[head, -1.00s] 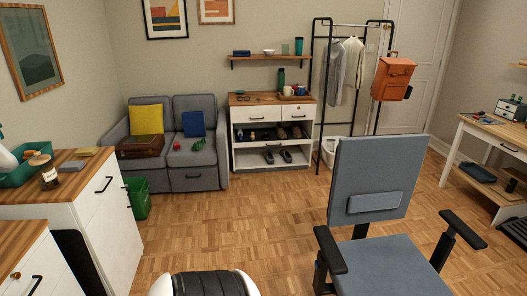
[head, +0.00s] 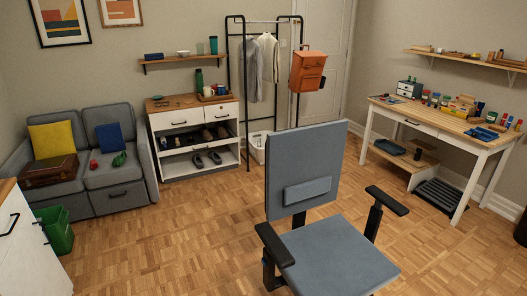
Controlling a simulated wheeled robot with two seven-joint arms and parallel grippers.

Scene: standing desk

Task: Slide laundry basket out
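A white laundry basket (head: 258,149) stands on the floor under the clothes rack, near the door. Only part of it shows; the blue chair's backrest hides its right part. Neither of my grippers is in the head view.
A blue office chair (head: 308,178) stands in the middle foreground. The clothes rack (head: 229,85) holds shirts and an orange backpack (head: 307,72). A white cabinet (head: 175,120) is left of the rack, a desk (head: 437,124) at right. The wooden floor (head: 175,235) left of the chair is clear.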

